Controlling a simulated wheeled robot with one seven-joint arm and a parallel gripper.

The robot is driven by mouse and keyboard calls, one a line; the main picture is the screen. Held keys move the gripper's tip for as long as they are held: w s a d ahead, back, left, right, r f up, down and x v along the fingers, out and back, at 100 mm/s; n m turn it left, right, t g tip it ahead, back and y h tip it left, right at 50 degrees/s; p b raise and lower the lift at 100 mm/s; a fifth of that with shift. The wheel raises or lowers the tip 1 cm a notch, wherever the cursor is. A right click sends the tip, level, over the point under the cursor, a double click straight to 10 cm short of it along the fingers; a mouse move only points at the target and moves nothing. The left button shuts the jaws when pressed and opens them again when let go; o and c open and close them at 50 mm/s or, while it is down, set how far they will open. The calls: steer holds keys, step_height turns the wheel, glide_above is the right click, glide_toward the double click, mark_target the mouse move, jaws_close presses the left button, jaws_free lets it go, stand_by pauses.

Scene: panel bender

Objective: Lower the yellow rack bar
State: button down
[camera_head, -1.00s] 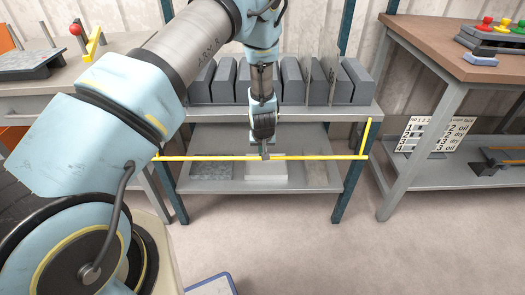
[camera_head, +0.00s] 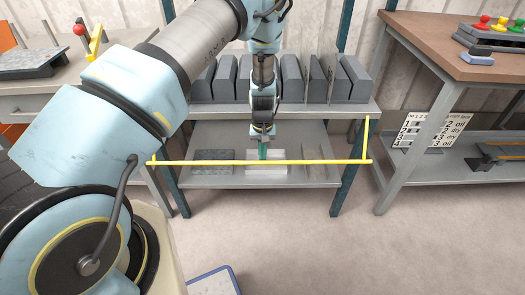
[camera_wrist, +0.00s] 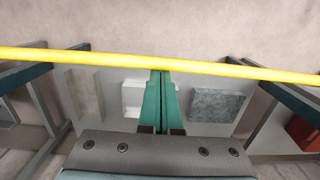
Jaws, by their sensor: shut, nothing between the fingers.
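The yellow rack bar (camera_head: 310,162) runs level across the front of the shelf rack, at the height of the lower shelf in the head view. Its right arm (camera_head: 366,138) rises to the rack's right post. My gripper (camera_head: 263,156) points down with its teal fingers shut and empty, just behind the bar's middle. In the wrist view the bar (camera_wrist: 230,69) crosses above the shut fingertips (camera_wrist: 160,76), very close to them. I cannot tell whether they touch it.
The lower shelf (camera_head: 205,180) holds several flat blocks, including a white one (camera_head: 266,170). Large grey tooling blocks (camera_head: 290,80) fill the upper shelf. A brown-topped bench (camera_head: 425,40) stands at right.

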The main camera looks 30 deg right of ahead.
steer(key=shift+s+a+r, duration=0.35)
steer(key=shift+s+r, duration=0.2)
steer(key=shift+s, duration=0.25)
